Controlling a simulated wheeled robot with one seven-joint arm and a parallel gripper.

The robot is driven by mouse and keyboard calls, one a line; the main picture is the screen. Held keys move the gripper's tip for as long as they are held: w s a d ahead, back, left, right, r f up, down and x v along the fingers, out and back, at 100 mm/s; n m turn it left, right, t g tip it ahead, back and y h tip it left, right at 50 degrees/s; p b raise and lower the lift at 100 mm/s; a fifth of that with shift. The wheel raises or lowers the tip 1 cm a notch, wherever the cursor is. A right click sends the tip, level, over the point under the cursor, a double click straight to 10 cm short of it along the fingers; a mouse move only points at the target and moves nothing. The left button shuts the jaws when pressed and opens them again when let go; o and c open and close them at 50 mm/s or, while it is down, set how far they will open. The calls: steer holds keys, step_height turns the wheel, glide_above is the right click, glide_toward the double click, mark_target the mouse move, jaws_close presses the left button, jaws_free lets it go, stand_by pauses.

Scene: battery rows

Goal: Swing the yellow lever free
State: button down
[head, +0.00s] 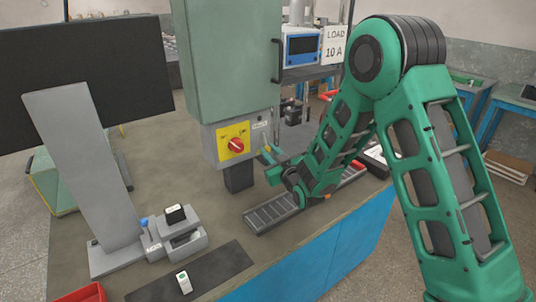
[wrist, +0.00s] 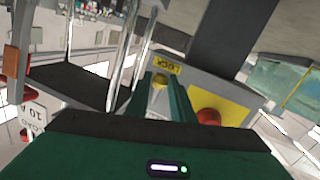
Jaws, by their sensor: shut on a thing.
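In the head view my gripper (head: 268,157) is at the right side of the grey switch box (head: 210,146), under the green cabinet. There the lever is too small and too covered to make out its angle.
A red rotary knob (head: 236,145) on a yellow plate (head: 225,134) sits left of my gripper, close to the fingers in the wrist view. A grey slotted tray (head: 270,215) lies below. A grey stand (head: 85,165) with small blocks is at left.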

steer(key=shift+d+f, duration=0.1)
steer(key=c, duration=1.5)
jaws_free()
steer(key=shift+c, duration=0.2)
